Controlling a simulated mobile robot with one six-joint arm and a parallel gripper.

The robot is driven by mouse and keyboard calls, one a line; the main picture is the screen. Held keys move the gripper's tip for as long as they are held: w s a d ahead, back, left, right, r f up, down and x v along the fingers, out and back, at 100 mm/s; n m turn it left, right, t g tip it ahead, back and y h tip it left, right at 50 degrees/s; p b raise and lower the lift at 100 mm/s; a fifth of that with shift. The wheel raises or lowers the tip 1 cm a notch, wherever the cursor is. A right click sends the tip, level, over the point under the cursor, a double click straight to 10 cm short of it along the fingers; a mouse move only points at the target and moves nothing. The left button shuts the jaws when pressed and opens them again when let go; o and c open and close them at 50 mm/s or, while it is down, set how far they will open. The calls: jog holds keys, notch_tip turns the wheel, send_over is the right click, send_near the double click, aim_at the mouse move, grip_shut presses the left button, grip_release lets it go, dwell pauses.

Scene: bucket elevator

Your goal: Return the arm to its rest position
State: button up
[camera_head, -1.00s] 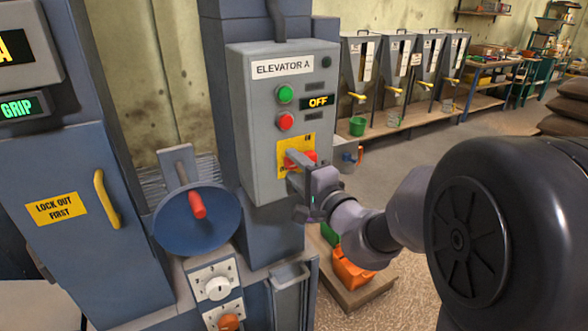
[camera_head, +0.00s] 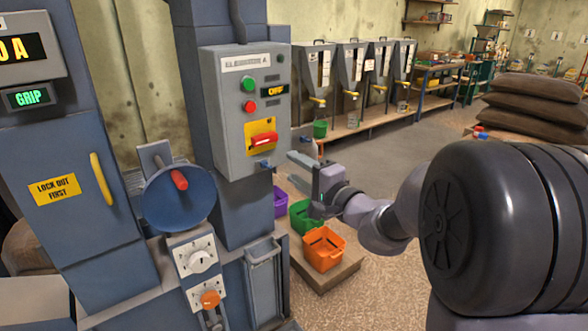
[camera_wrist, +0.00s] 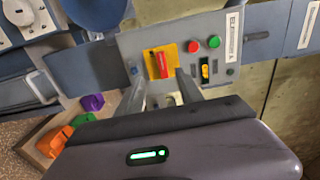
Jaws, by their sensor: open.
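My gripper (camera_head: 312,172) is open and empty, apart from the control box, just right of and below its red switch in the head view. The grey elevator A control box (camera_head: 228,135) carries a red rotary switch (camera_head: 263,140) on a yellow plate, a green button, a red button and a small display. In the wrist view the red switch (camera_wrist: 162,64) shows beyond the two finger tips (camera_wrist: 160,85), with nothing between them. My arm reaches in from the right.
A blue wheel (camera_head: 178,203) with a red handle and a blue cabinet (camera_head: 60,190) stand at left. Purple, green and orange bins (camera_head: 324,250) sit on a low wooden platform below my gripper. Stacked sacks (camera_head: 530,105) lie at the right. Open floor lies behind my arm.

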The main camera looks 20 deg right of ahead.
jog(key=s+a+f+n+g+y, duration=0.25)
jog(key=s+a+n+g, duration=0.6)
jog(key=s+a, duration=1)
jog(key=s+d+f+g+h, duration=0.1)
jog(key=s+d+f+h, duration=0.1)
jog(key=s+d, duration=0.3)
jog(key=s+d+f+g+h, duration=0.1)
jog(key=s+d+f+h, duration=0.2)
jog(key=s, duration=0.7)
jog(key=d+h, duration=0.2)
jog(key=d, duration=0.1)
jog(key=shift+f+n, duration=0.3)
jog(key=shift+n, duration=0.05)
jog(key=shift+s+g, duration=0.15)
jog(key=shift+g, duration=0.1)
